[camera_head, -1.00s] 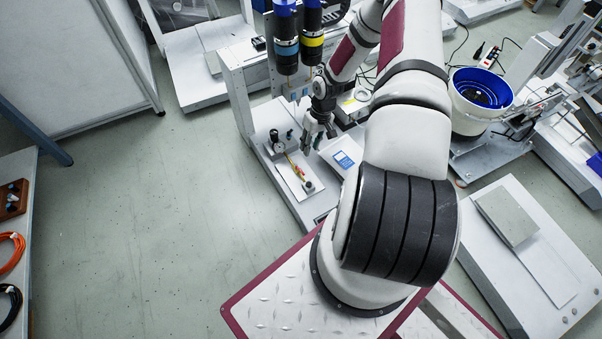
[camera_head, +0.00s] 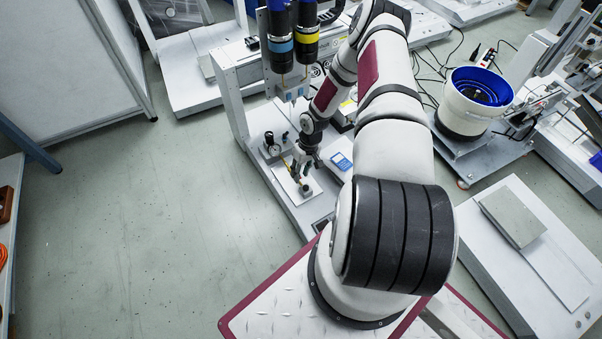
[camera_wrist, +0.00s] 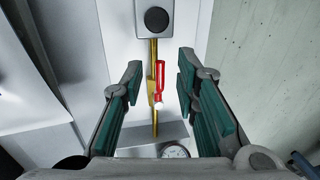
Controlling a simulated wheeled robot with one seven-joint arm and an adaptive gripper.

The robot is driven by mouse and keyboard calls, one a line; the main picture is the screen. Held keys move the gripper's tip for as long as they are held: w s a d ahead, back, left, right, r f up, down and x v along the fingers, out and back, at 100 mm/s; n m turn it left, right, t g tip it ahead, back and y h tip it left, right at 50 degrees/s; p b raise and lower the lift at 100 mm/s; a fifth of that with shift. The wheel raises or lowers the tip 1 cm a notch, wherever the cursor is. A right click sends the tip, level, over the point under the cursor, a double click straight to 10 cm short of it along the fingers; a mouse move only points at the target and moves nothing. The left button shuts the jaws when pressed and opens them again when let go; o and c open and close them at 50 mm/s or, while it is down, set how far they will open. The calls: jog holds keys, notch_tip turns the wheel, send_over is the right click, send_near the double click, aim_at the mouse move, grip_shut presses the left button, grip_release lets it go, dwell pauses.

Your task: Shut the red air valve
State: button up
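The red air valve handle (camera_wrist: 160,80) lies in line with a brass pipe (camera_wrist: 154,50), just to its right in the wrist view, with a pale tip at its lower end. The pipe runs between a block with a round black knob (camera_wrist: 156,20) and a grey block (camera_wrist: 150,132). My gripper (camera_wrist: 161,72) is open, with one green-padded finger on each side of the handle and a visible gap on both sides. In the head view my gripper (camera_head: 303,168) is low over the white plate and hides most of the valve.
A pressure gauge (camera_wrist: 175,151) sits by the grey block. In the head view, a blue-screened device (camera_head: 341,161) is right of my gripper, and two dark cylindrical screwdriver units (camera_head: 280,45) (camera_head: 306,35) hang above and behind. Open floor lies to the left.

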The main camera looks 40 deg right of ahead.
grip_shut()
jog(key=shift+a, duration=0.1)
jog(key=m, duration=0.1)
jog(key=a+m+p, duration=0.1)
jog(key=m, duration=0.1)
jog(key=shift+w+a+t, duration=0.15)
jog(key=shift+a+t, duration=0.1)
jog(key=shift+t, duration=0.05)
jog(key=m, duration=0.1)
jog(key=a+m, duration=0.1)
jog(key=m, duration=0.1)
jog(key=w+m, duration=0.1)
jog(key=m, duration=0.1)
jog(key=shift+w+a+t+h+p, duration=0.1)
jog(key=shift+a+t+h+p, duration=0.2)
jog(key=shift+a+h+p, duration=0.1)
jog(key=m, duration=0.1)
jog(key=w+m, duration=0.1)
jog(key=m, duration=0.1)
jog(key=a+m, duration=0.1)
jog(key=shift+w+m+t+h, duration=0.3)
jog(key=shift+w+h, duration=0.05)
jog(key=shift+h, duration=0.05)
jog(key=w+m, duration=0.1)
jog(key=m, duration=0.1)
jog(key=w+m+h, duration=0.1)
jog(key=m, duration=0.2)
jog(key=shift+w+a, duration=0.15)
jog(key=shift+a, duration=0.05)
jog(key=shift+m, duration=0.3)
